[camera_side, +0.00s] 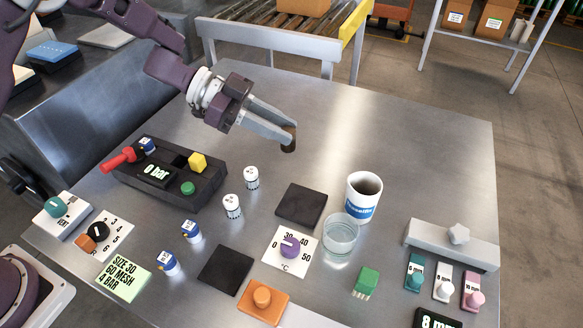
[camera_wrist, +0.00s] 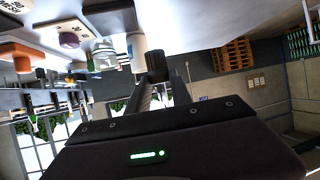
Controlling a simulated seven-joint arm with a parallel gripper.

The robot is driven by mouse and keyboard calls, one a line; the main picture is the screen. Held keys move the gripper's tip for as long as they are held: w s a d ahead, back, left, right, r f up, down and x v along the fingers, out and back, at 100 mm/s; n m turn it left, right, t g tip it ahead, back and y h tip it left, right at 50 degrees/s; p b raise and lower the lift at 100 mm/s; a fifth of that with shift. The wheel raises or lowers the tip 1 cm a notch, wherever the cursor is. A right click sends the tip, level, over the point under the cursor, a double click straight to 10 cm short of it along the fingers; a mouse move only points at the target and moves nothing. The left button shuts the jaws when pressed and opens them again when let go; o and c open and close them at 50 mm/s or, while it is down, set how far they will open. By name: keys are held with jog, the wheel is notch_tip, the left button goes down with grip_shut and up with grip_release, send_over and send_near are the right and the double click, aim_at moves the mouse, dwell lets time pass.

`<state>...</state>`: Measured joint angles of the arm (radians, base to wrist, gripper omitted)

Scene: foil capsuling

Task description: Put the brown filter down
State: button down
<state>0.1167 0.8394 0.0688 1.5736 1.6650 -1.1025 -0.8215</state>
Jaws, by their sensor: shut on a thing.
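The brown filter (camera_side: 289,139) is a small dark brown cylinder between the fingertips of my gripper (camera_side: 283,134) in the side view. My gripper is shut on it and holds it above the bare steel table (camera_side: 400,130), behind the black square pad and the white mug. In the wrist view the filter (camera_wrist: 152,75) appears dark between the fingertips of my gripper (camera_wrist: 157,80), with its far side hidden.
A black pad (camera_side: 301,203), a white mug (camera_side: 364,194) with dark contents and a glass (camera_side: 340,236) stand in front. Two white canisters (camera_side: 251,178) (camera_side: 232,206) and a black control panel (camera_side: 166,180) are to the left. The table's back right is clear.

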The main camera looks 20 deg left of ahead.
notch_tip(320, 180, down, 9)
jog(key=shift+f, duration=0.2)
jog(key=shift+f, duration=0.15)
jog(key=c, duration=1.1)
grip_release()
jog(key=shift+c, duration=0.2)
